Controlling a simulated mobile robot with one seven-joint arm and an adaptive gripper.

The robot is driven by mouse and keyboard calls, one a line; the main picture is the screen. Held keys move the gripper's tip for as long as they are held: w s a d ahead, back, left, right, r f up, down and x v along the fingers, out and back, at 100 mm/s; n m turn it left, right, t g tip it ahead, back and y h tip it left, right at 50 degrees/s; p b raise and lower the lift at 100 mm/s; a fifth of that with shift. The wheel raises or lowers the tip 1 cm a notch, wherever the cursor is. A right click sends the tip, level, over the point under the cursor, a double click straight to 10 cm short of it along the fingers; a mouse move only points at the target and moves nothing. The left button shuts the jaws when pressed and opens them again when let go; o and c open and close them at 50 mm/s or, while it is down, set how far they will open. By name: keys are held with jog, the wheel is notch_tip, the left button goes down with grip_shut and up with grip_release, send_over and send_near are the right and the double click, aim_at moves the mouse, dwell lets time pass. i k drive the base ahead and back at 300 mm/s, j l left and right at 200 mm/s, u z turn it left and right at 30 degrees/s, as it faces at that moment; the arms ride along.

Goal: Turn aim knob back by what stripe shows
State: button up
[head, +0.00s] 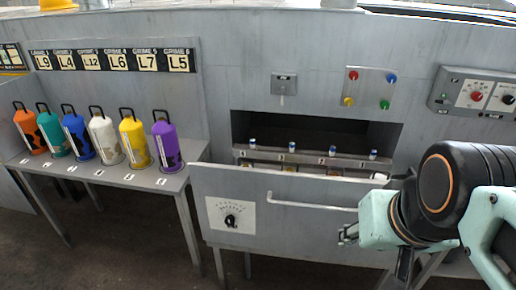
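A black knob (231,219) sits on a white dial plate (231,216) at the left of the grey panel front. Scale marks arc above the knob, but they are too small to read. Another black knob (507,99) is on the control box at the right edge. I cannot tell which one is the aim knob. Several small blue-and-white cylinders stand on the ledge; one (333,151) has a reddish mark, and I cannot make out a clear stripe. My gripper (376,251) is at the lower right in front of the panel, fingers apart, well right of the dial knob.
A pale bar handle (310,205) runs across the panel close to my gripper. Several coloured canisters stand on a grey table (105,178) at the left, under grime labels (118,60). A button plate (371,88) and control box (477,92) are on the back wall.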

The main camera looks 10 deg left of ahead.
aim_at(230, 220)
jog(key=u, duration=0.95)
jog(key=k, duration=0.2)
jog(key=i+l+z, duration=0.45)
jog(key=l, duration=0.4)
jog(key=i+l+z, duration=0.45)
jog(key=i+l, duration=0.15)
jog(key=j+u, duration=0.5)
jog(key=u, duration=0.25)
jog(key=i+u, duration=0.1)
jog(key=u, duration=0.5)
